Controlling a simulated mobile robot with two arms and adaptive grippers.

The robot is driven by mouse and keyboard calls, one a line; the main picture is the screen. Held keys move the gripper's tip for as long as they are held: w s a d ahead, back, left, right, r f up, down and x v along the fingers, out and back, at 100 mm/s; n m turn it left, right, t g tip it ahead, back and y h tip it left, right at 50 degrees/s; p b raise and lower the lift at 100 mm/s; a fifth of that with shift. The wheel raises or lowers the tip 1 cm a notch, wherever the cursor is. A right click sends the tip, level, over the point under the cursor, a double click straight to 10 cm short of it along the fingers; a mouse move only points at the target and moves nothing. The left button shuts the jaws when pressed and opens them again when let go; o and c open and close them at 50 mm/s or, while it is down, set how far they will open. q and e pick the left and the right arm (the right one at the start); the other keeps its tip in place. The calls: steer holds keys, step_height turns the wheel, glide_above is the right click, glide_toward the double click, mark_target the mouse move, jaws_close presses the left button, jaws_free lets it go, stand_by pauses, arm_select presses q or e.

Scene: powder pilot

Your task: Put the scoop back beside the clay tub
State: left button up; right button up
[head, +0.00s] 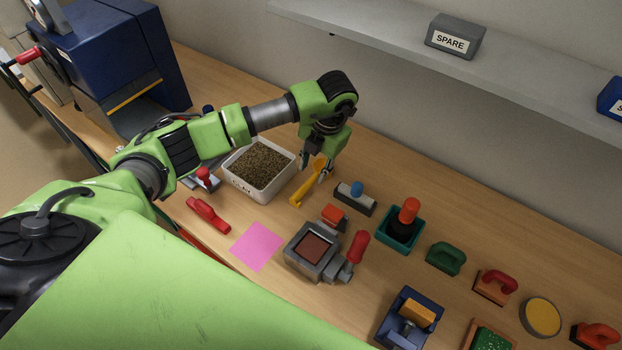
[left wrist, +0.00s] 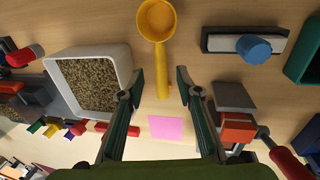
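The yellow scoop (head: 301,193) lies just right of the white tub (head: 232,183), which holds brown-green granules and has a small label I cannot read clearly. In the left wrist view the scoop's round bowl (left wrist: 157,19) is at the top, and its handle points down between my fingers. The tub (left wrist: 128,62) is to the left there. My left gripper (head: 317,172) is over the scoop. Its fingers (left wrist: 160,82) are apart, with visible gaps on both sides of the handle. My right gripper is not in view.
A pink sheet (head: 257,246), a red clip-like tool (head: 207,214) and a grey press (head: 304,250) lie in front. A roller block with blue knob (head: 355,197) and a teal tray (head: 386,238) stand to the right. A shelf (head: 385,35) runs along the wall.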

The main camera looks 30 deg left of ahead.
arm_select(q)
step_height(320, 180, up, 6)
steer(key=d+b, duration=0.1)
steer(key=shift+s+d, duration=0.1)
steer(key=shift+s, duration=0.05)
stand_by(0.5)
